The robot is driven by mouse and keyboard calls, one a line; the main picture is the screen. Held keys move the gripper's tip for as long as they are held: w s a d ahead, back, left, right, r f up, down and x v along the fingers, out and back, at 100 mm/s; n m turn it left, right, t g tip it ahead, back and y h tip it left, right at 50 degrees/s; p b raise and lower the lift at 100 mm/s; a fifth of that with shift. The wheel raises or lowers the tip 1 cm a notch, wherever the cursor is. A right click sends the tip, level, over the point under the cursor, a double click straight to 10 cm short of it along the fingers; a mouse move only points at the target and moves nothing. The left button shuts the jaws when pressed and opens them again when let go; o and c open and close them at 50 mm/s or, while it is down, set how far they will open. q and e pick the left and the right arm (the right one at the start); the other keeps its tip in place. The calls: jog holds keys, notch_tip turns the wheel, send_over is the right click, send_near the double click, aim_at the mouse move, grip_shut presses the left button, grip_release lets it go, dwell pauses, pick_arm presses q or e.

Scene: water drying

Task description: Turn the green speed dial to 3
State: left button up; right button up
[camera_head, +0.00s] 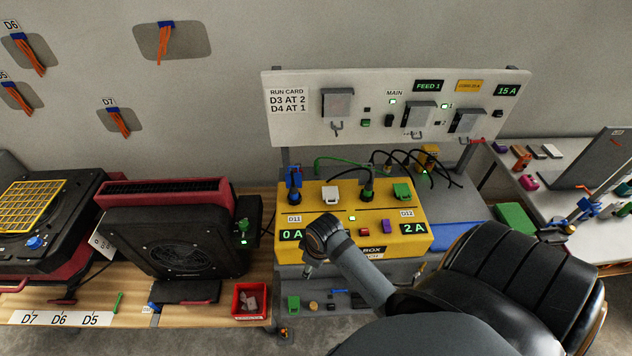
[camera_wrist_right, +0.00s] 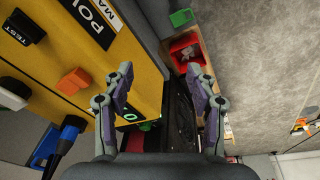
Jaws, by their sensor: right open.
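The green speed dial (camera_head: 243,226) sits on a dark control box on the right side of the black and red fan unit (camera_head: 178,243), with a green light just below it. Its setting is too small to read. My right gripper (camera_head: 308,270) is in front of the left part of the yellow power box (camera_head: 352,196), right of the dial and apart from it. In the right wrist view, my right gripper (camera_wrist_right: 160,72) is open with nothing between its fingers. My left gripper is not in view.
A red bin (camera_head: 236,301) with small pieces stands at the wooden bench's front edge. The yellow box carries plugs, cables and displays reading 0A and 2A. A second unit with a yellow grille (camera_head: 30,205) stands at far left. A grey panel (camera_head: 395,107) stands behind.

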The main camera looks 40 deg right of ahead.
jog(key=shift+s+d+f+m, duration=0.1)
jog(key=shift+s+f+m, duration=0.1)
jog(key=shift+f+m, duration=0.15)
